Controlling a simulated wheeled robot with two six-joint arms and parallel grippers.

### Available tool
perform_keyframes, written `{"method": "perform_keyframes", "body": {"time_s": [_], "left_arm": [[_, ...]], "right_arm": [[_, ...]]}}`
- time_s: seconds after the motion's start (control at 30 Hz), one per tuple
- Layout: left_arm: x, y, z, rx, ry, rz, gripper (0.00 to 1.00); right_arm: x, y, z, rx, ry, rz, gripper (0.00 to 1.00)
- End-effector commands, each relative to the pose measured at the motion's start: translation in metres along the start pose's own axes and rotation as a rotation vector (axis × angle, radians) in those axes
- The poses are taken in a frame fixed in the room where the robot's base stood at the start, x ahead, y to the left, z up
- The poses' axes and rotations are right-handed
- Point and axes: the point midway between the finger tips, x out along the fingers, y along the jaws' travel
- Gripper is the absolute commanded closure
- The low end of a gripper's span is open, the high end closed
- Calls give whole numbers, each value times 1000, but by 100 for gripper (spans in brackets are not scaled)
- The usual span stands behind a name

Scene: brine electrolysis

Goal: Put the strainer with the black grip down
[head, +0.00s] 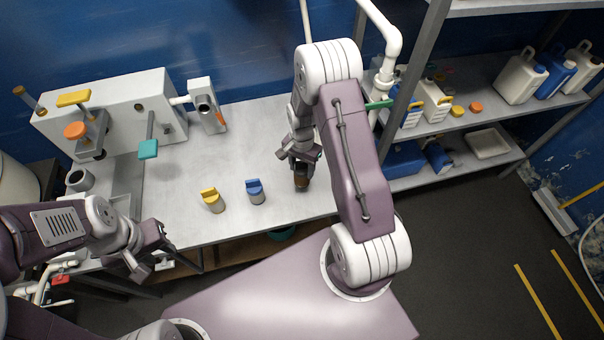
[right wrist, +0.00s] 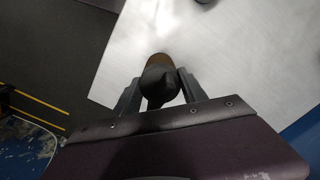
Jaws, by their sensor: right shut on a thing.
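The strainer with the black grip (right wrist: 158,82) is between the two fingers of my right gripper (right wrist: 158,92) in the right wrist view. Its brownish lower body shows past the grip. In the head view the brown strainer body (head: 301,182) hangs below my right gripper (head: 301,164), over the front right of the grey bench. I cannot tell whether its bottom touches the bench. My right gripper is shut on its grip. My left gripper (head: 152,252) is open and empty at the bench's front edge, to the left.
A yellow-gripped strainer (head: 212,201) and a blue-gripped one (head: 255,191) stand on the bench (head: 240,147) left of my right gripper. A grey apparatus (head: 125,112) with coloured handles fills the back left. A shelf rack (head: 490,78) stands at the right.

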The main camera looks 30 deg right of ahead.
Motion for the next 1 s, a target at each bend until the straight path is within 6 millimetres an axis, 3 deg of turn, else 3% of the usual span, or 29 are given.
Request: {"method": "perform_keyframes", "body": {"time_s": [0.23,0.63,0.67,0.73,1.0], "left_arm": [[-5,0,0,0,0,0,64],[0,0,0,0,0,0,64],[0,0,0,0,0,0,64],[-1,0,0,0,0,0,64],[-2,0,0,0,0,0,64]], "right_arm": [[36,1,1,0,-2,2,99],[44,0,1,0,0,0,99],[44,0,1,0,0,0,48],[43,0,1,0,0,0,29],[43,0,1,0,0,0,29]]}}
